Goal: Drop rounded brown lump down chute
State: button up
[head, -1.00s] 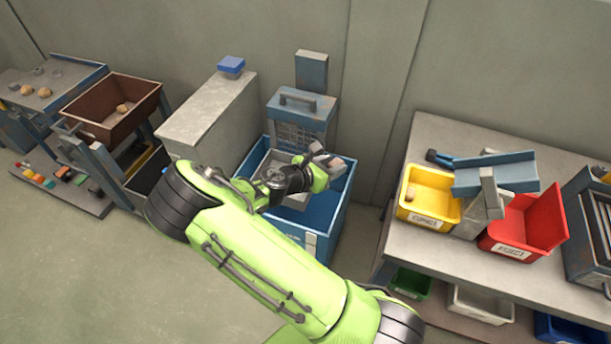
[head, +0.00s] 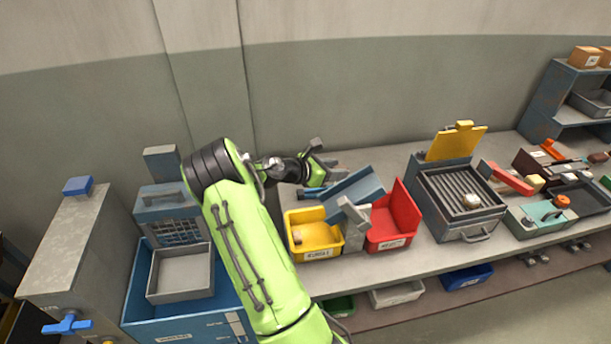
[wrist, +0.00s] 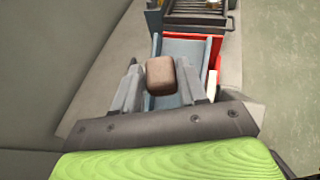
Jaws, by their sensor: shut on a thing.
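My gripper (wrist: 162,95) is shut on the rounded brown lump (wrist: 161,75), which shows between the fingers in the wrist view. In the head view my gripper (head: 322,160) is above the workbench, behind and a little left of the blue chute (head: 356,190); the lump cannot be made out there. The blue chute (wrist: 186,49) lies just beyond the lump in the wrist view, partly hidden by it. A yellow bin (head: 299,248) with a small brown piece in it and a red bin (head: 403,214) sit either side of the grey chute stand (head: 350,221).
A grill-like tray unit (head: 455,196) with a raised yellow lid stands right of the red bin. Farther right is a teal device (head: 538,220). A blue tub (head: 150,325) and a grey cabinet (head: 68,245) stand at the left. The wall is close behind the bench.

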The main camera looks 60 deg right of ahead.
notch_tip(320, 180, down, 9)
jog(key=b, duration=0.9)
jog(key=shift+f, duration=0.2)
jog(key=shift+r, duration=0.1)
jog(key=o, duration=1.2)
jog(key=shift+r, duration=0.1)
jog(key=shift+c, duration=0.2)
jog(key=p+v, duration=0.1)
jog(key=v, duration=1.4)
jog(key=shift+w+a+p, duration=0.15)
jog(key=shift+a+p, duration=0.15)
jog(key=shift+r, duration=0.1)
